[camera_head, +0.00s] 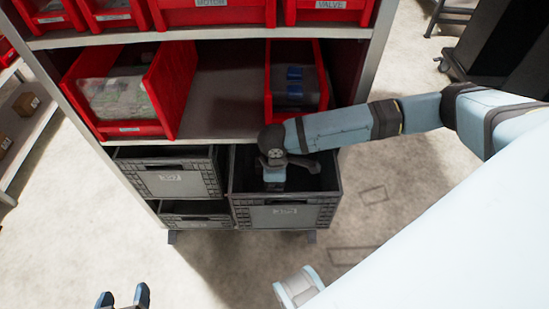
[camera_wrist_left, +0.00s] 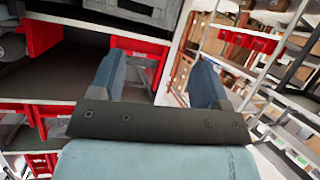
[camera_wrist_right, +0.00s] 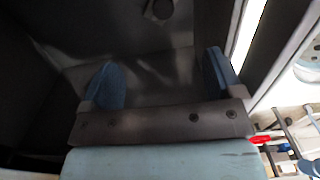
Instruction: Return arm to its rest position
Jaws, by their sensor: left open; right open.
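My left gripper (camera_head: 123,295) shows at the bottom left of the head view, low in front of the shelf and apart from it. Its two fingers stand apart with nothing between them in the left wrist view (camera_wrist_left: 160,82). My right arm reaches across from the right, and its wrist is over the pulled-out grey crate (camera_head: 287,214). The right gripper points down into that crate and is mostly hidden in the head view. In the right wrist view the right gripper (camera_wrist_right: 161,80) has its fingers apart and empty, with dark crate walls around it.
Above the crate is a shelf (camera_head: 222,100) with a red bin (camera_head: 162,88) of bagged items and a red bin (camera_head: 268,92) holding blue parts. A closed grey crate (camera_head: 172,178) sits left of the open one. The floor (camera_head: 385,215) to the right is clear.

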